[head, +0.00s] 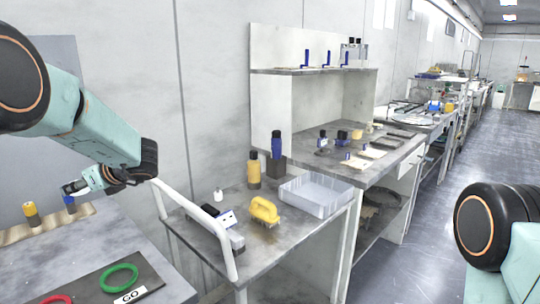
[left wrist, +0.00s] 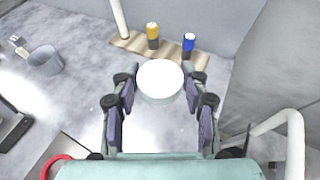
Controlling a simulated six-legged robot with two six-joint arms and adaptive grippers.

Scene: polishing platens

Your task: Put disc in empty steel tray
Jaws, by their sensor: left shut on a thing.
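My left gripper (head: 86,185) hangs above the left table in the head view. In the left wrist view the left gripper (left wrist: 161,88) is shut on a round white disc (left wrist: 159,77), held between its two fingers. In the head view the disc is small and mostly hidden by the fingers. A grey steel tray (head: 314,199) lies on the middle table, well to the right of the left gripper. Its visible inside looks empty. My right arm shows at the lower right of the head view; its gripper is out of the picture.
A white rail (head: 202,220) stands between the left gripper and the tray. A yellow brush-like tool (head: 264,210), a yellow bottle (head: 254,170) and a blue bottle (head: 276,146) stand near the tray. A green ring (head: 119,277) lies on the left table.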

